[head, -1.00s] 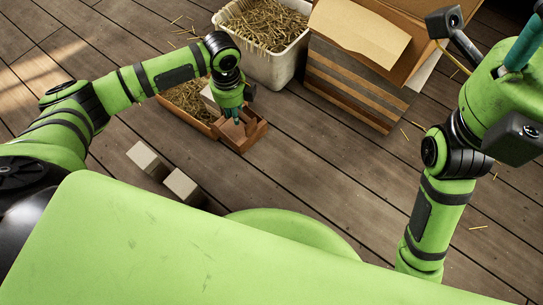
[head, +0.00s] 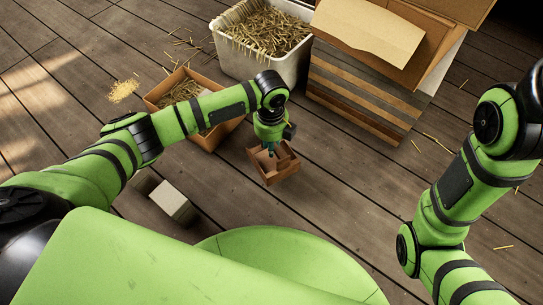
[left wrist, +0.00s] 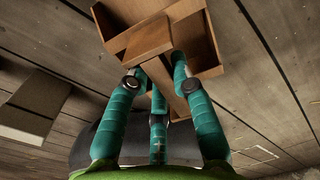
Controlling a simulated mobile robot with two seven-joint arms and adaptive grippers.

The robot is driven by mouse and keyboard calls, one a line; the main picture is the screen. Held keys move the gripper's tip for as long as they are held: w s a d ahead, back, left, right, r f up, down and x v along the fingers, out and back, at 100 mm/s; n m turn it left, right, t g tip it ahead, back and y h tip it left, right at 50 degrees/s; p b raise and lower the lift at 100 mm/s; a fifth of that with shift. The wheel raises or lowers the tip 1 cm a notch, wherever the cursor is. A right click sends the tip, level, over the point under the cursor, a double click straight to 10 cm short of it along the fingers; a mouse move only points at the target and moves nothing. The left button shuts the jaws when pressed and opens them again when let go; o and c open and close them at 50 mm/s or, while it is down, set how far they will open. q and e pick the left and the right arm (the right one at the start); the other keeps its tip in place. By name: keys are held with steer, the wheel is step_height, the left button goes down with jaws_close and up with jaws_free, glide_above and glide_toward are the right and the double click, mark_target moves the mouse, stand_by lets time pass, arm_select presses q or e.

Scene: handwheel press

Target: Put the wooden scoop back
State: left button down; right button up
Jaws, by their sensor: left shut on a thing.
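The wooden scoop (head: 283,172) is a small brown open box form below my left gripper (head: 268,150) in the head view. In the left wrist view the teal fingers of my left gripper (left wrist: 158,84) are closed around a wooden bar of the scoop (left wrist: 206,50). The scoop's open body and a flat wooden piece lie beyond the fingertips. I cannot tell whether the scoop touches the floor. My right arm shows at the right of the head view, but its gripper is out of the picture.
A wooden crate with straw (head: 157,96) stands left of the scoop, partly behind my left arm. A white tub of straw (head: 290,68) and a striped wooden stack (head: 350,95) stand behind. A pale block (head: 172,203) is nearer me. Floor right of the scoop is clear.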

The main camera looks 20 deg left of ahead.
arm_select(q)
steer(key=b, duration=0.4)
glide_above(271, 162)
step_height(271, 162, down, 4)
steer(key=shift+d+f, duration=0.1)
steer(key=shift+p, duration=0.3)
steer(key=c, duration=1.5)
jaws_free()
steer(key=shift+s, duration=0.1)
steer(key=o, duration=0.4)
